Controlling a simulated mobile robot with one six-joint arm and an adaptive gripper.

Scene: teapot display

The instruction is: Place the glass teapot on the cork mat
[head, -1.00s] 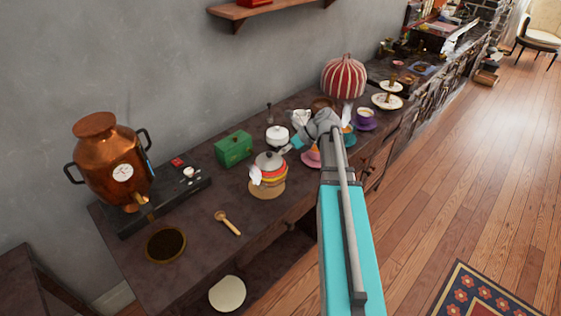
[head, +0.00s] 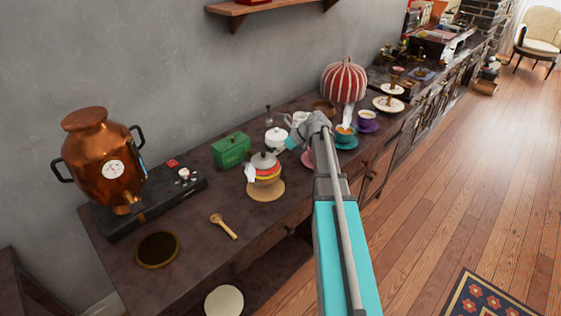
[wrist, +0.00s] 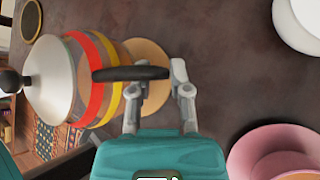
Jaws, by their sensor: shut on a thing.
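The glass teapot (head: 266,172) has a silver lid with a dark knob and red and yellow bands. In the wrist view the teapot (wrist: 75,80) shows side-on, its dark handle between my fingers. My gripper (wrist: 155,78) is shut on that handle. In the head view my gripper (head: 291,146) is at the teapot's right side. The round tan cork mat (head: 266,194) lies on the counter beneath the teapot, partly covered by it. The mat also shows beyond the handle in the wrist view (wrist: 157,92). I cannot tell whether the teapot's base touches the mat.
A green box (head: 230,149) and a white pot (head: 276,138) stand behind the teapot. A pink cup and saucer (wrist: 275,150) are close to my gripper. A teal cup (head: 345,135) stands farther right. A wooden spoon (head: 223,226) and copper urn (head: 100,155) are left. Counter between is clear.

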